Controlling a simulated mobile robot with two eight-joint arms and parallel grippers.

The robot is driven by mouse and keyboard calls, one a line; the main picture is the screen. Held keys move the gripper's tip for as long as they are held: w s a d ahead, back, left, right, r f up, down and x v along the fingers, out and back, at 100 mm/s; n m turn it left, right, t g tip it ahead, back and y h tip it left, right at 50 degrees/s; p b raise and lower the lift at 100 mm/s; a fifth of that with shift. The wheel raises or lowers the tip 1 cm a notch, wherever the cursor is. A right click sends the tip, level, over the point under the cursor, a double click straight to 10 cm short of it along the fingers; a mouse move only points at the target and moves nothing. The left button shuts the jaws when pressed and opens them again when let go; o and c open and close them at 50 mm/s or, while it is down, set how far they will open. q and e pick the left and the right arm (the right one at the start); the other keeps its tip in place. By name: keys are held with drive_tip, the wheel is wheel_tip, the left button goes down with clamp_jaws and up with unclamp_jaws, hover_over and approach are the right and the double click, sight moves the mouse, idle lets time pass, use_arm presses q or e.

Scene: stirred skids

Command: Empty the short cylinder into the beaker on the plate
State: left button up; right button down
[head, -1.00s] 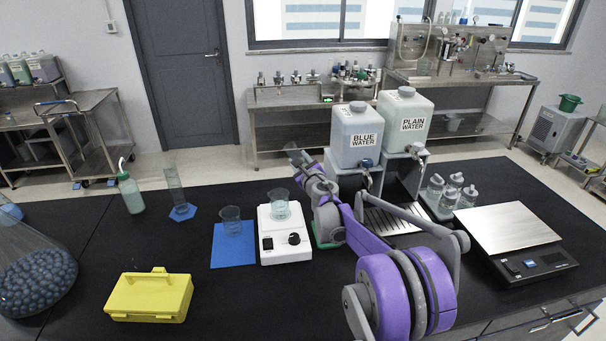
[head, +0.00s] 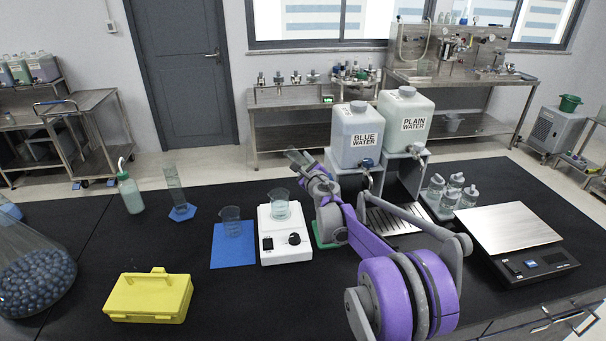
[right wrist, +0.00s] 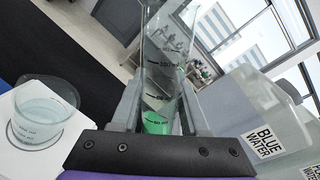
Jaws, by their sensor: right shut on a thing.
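My right gripper (head: 312,172) is shut on the short cylinder (head: 297,158), a clear graduated glass. It is held above the bench, its top leaning left towards the beaker side. In the right wrist view the cylinder (right wrist: 165,75) stands between the two fingers (right wrist: 160,105); green shows through its lower part, and I cannot tell how much liquid it holds. The beaker (head: 280,207) stands on the white plate (head: 286,251), left of and below the gripper. It also shows in the right wrist view (right wrist: 42,108), with pale liquid inside. My left gripper is not in view.
Another beaker (head: 231,224) stands on a blue mat (head: 233,255) left of the plate. A tall cylinder (head: 174,188) and a green bottle (head: 130,194) stand further left. The blue water tank (head: 356,130) stands behind my right arm. A yellow case (head: 148,297) sits in front.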

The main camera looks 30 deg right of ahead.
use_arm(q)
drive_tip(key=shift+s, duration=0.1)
use_arm(e)
drive_tip(key=shift+s, duration=0.1)
drive_tip(key=shift+d+f+n, duration=0.15)
drive_tip(key=shift+f+n, duration=0.1)
drive_tip(key=shift+n, duration=0.15)
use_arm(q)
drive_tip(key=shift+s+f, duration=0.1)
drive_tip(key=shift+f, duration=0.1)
use_arm(e)
drive_tip(key=shift+r, duration=0.1)
drive_tip(key=shift+d+f, duration=0.1)
drive_tip(key=shift+f, duration=0.15)
drive_tip(key=shift+d+f+n+h, duration=0.1)
drive_tip(key=shift+f+n+h, duration=0.15)
drive_tip(key=shift+n, duration=0.25)
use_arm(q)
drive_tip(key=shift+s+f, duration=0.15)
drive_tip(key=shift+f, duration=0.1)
use_arm(e)
drive_tip(key=shift+s+r, duration=0.1)
